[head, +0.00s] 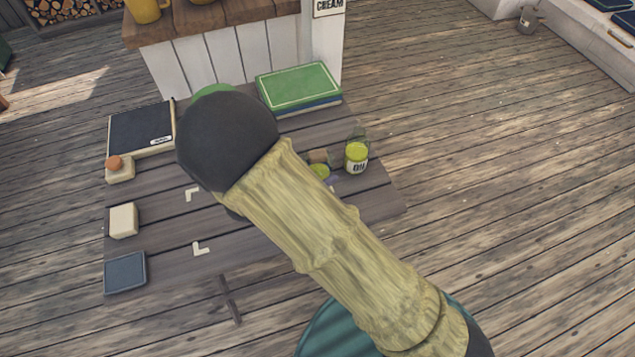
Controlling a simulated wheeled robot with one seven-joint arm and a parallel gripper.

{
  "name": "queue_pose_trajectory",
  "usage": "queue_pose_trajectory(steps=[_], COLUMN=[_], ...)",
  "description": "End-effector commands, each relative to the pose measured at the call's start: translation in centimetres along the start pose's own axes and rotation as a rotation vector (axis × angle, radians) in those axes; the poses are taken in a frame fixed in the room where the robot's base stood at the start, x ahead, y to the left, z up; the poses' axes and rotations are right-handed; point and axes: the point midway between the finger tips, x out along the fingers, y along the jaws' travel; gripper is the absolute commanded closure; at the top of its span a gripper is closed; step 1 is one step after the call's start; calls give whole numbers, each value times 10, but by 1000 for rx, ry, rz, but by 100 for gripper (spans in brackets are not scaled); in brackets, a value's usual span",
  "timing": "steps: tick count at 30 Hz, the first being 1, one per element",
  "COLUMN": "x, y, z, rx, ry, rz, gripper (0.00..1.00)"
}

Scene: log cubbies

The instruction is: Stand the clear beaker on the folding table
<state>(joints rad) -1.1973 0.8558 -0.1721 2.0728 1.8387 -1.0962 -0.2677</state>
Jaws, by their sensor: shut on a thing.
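The folding table (165,222) is a dark grey plank top in the middle of the head view, with a leg showing below its front edge. White corner marks lie on its bare middle. My arm crosses over the table from the lower right, and its dark rounded joint covers part of the top. My gripper is hidden behind the arm, so what it holds does not show. I cannot make out the clear beaker. A clear glass with yellow-green contents and a label (356,157) stands at the table's right side.
A green book stack (298,87) lies at the back. A dark flat case (140,128), an orange-topped block (119,169), a cream block (124,220) and a blue-grey pad (125,273) line the left. A small yellow-green item (320,171) is partly behind my arm. A counter (225,60) stands behind.

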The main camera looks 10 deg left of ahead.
Motion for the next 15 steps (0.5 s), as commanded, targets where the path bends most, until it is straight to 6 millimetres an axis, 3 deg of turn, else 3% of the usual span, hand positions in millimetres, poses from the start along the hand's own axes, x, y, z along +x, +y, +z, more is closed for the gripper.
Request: queue_pose_trajectory(steps=[11, 15], x=[3, 8], y=[0, 0], z=[6, 19], rx=[1, -1], ry=[0, 2], rz=[-1, 1], gripper=[69, 69])
